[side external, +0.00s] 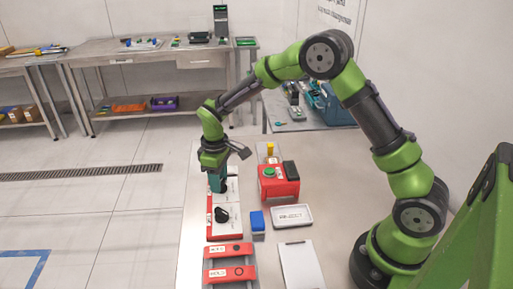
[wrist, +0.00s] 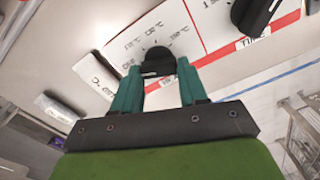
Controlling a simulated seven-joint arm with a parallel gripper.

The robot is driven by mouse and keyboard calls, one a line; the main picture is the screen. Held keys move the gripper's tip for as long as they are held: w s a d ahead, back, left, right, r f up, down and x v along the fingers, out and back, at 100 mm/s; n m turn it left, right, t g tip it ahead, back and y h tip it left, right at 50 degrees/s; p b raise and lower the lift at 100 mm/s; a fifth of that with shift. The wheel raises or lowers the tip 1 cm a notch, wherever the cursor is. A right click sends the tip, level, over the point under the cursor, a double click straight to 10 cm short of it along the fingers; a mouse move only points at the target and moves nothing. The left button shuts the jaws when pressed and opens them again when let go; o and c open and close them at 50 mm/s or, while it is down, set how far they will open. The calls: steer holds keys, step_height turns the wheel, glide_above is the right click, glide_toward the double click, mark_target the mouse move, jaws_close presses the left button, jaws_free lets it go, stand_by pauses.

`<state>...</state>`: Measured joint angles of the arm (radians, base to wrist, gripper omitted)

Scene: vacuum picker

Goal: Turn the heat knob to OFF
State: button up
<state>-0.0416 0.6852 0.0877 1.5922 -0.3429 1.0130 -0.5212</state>
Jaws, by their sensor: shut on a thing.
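The heat knob (wrist: 157,58) is a black knob on a white panel (wrist: 125,22) with °C markings around it, seen in the wrist view. My gripper (wrist: 158,84) has its teal fingers on either side of this knob and is shut on it. A white mark shows on the knob's edge facing my gripper. In the side view my gripper (side external: 217,187) points down at the far part of the red-and-white panel (side external: 224,232), and it hides the heat knob there.
A second black knob (side external: 221,215) sits nearer on the same panel. To the right stand a red box with a green button (side external: 279,183), a blue block (side external: 257,221) and a white tray (side external: 292,215). A red-railed fixture (side external: 230,251) lies in front.

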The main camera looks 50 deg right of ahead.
steer(key=shift+r, duration=0.1)
steer(key=o, duration=1.1)
steer(key=shift+c, duration=0.2)
step_height(320, 180, up, 17)
